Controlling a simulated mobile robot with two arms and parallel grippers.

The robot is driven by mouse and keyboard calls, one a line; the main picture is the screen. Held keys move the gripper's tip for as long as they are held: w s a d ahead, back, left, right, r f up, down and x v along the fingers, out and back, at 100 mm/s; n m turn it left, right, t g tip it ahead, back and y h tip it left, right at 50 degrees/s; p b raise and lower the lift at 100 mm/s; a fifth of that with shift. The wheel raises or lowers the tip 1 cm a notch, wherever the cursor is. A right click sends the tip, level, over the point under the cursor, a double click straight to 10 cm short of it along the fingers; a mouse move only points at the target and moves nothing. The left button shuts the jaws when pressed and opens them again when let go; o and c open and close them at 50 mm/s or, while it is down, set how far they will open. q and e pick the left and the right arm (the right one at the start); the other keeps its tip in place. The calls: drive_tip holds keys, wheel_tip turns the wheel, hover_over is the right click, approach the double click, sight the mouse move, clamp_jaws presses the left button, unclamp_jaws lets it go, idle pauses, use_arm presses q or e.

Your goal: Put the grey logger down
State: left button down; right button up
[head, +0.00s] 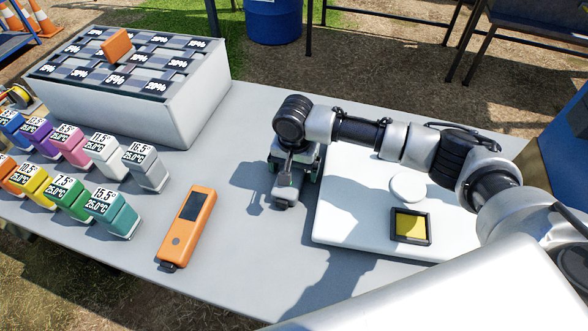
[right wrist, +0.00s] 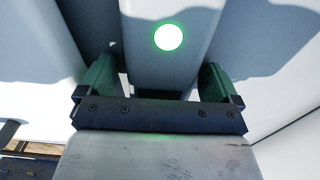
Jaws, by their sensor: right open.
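The grey logger (head: 286,191) is mostly hidden under my right gripper (head: 294,172) in the head view. Its near end shows and it appears to lie on the grey table (head: 240,255). In the right wrist view the logger (right wrist: 165,65) runs between the two green fingers of the right gripper (right wrist: 158,82), with a round green-lit spot on its face. The fingers are open around it, with a gap visible on each side. My left gripper is not in view.
An orange handheld logger (head: 187,228) lies to the left. Several coloured display blocks (head: 147,167) stand at far left, before a large grey rack (head: 190,105). A white board (head: 350,225) with a yellow framed pad (head: 410,226) and a white disc (head: 408,187) lies right. Bare table separates the orange logger and the board.

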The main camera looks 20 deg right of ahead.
drive_tip(key=c, duration=1.1)
drive_tip(key=shift+r, duration=0.15)
